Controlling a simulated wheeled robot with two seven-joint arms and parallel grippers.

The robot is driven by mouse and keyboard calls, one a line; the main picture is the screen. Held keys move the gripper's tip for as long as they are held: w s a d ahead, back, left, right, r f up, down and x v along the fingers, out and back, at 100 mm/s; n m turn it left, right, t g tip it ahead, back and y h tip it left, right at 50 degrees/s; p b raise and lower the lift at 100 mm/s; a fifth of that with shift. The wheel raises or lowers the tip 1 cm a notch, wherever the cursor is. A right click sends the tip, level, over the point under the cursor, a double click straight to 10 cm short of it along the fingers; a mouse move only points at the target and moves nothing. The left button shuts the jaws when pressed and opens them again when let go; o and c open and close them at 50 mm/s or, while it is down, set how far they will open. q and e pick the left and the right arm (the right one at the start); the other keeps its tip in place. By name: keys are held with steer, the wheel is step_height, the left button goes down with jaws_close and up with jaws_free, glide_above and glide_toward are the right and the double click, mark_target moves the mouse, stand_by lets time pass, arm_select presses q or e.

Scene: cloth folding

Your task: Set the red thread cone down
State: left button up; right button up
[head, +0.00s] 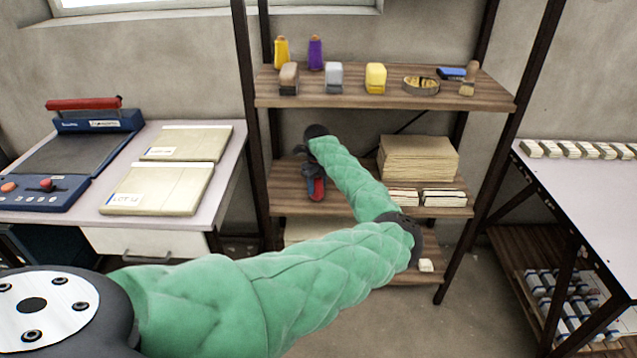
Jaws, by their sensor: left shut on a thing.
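My left gripper (311,172) reaches in over the left part of the middle shelf (283,201) of the rack. It is shut on the red thread cone (317,188), which shows below the dark fingers. The cone looks roughly upright, and its upper part is hidden by the gripper. I cannot tell whether its base touches the shelf board. My green-sleeved left arm covers part of the rack. My right gripper is not in view.
A cardboard stack (418,158) and white packs (443,198) fill the middle shelf's right side. The top shelf (330,98) holds a yellow cone (281,53), a purple cone (315,53) and small tools. Tables stand left (228,165) and right (590,185).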

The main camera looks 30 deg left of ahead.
arm_select(q)
steer(key=shift+w+f, duration=0.1)
steer(key=shift+f, duration=0.1)
steer(key=shift+r, duration=0.2)
steer(key=shift+f, duration=0.1)
steer(key=o, duration=1.1)
steer(key=shift+c, duration=0.2)
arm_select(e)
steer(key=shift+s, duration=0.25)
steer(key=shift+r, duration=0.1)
